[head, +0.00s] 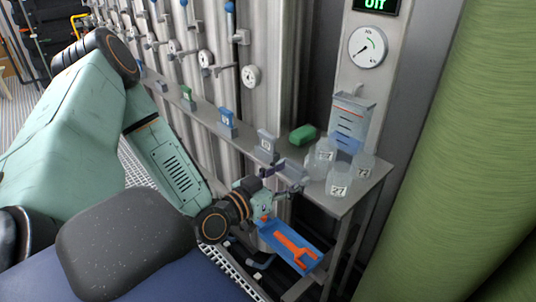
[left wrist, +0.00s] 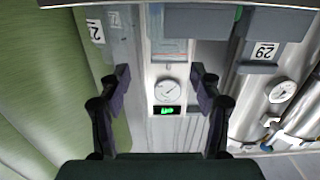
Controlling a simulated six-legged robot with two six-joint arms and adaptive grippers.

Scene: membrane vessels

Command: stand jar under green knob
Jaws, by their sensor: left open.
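Three clear jars with number labels stand close together at the right end of the grey shelf (head: 315,193): a back-left jar (head: 322,152), a front jar (head: 339,180) labelled 27, and a right jar (head: 363,166). A labelled jar (left wrist: 95,32) also shows at the upper left of the left wrist view. My left gripper (head: 285,172) is open and seems empty at the shelf's front edge, left of the jars. In the left wrist view its fingers (left wrist: 162,78) are spread apart. My right gripper is out of view.
A grey label stand (head: 267,141) and a blue one (head: 226,118) line the shelf. A blue-and-orange object (head: 290,246) is below. A gauge (head: 368,47) hangs above.

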